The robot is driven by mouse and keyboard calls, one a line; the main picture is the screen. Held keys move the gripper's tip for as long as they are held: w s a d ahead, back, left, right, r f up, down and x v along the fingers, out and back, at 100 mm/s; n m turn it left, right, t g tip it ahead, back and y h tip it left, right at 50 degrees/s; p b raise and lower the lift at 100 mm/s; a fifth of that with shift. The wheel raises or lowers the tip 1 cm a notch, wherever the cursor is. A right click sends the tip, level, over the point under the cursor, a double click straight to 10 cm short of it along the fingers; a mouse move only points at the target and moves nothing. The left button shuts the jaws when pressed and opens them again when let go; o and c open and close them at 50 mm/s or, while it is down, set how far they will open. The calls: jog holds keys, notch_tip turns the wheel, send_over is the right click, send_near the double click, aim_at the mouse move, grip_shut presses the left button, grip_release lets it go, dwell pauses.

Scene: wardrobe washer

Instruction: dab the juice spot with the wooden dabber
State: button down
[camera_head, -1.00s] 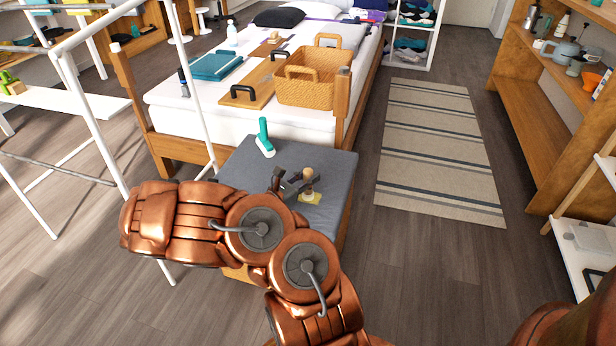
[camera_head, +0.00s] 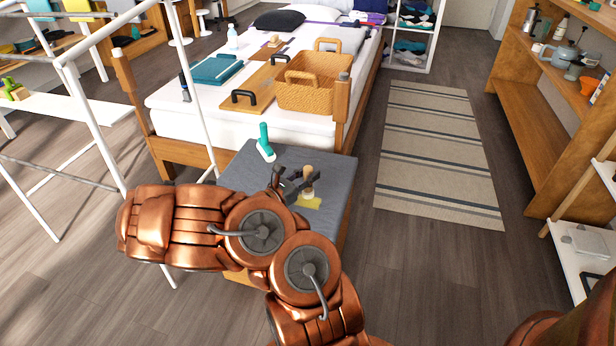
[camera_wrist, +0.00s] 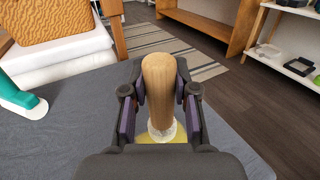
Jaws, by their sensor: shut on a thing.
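The wooden dabber (camera_head: 308,178) stands roughly upright at the grey-topped bench. My gripper (camera_head: 301,186) is shut on its wooden handle. In the wrist view the dabber (camera_wrist: 159,85) is held between both fingers of my gripper (camera_wrist: 160,100), and its pale lower end (camera_wrist: 164,131) points down. A yellow patch or cloth (camera_head: 312,203) lies on the bench beneath the dabber. I cannot tell whether the dabber touches it. I cannot make out a juice spot; the dabber and gripper hide part of the yellow surface.
The grey bench top (camera_head: 250,178) has a teal-and-white brush (camera_head: 264,143) near its far side. Behind is a bed with a wicker basket (camera_head: 312,92), a black-handled board (camera_head: 262,88) and a teal folded cloth (camera_head: 216,70). A white rack frame (camera_head: 92,95) stands left.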

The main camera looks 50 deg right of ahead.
aim_at(308, 168)
jog(key=shift+r+p, duration=1)
jog(key=shift+r, duration=0.9)
jog(key=shift+r, duration=0.15)
jog(key=shift+r+p, duration=1.6)
jog(key=shift+r, duration=0.8)
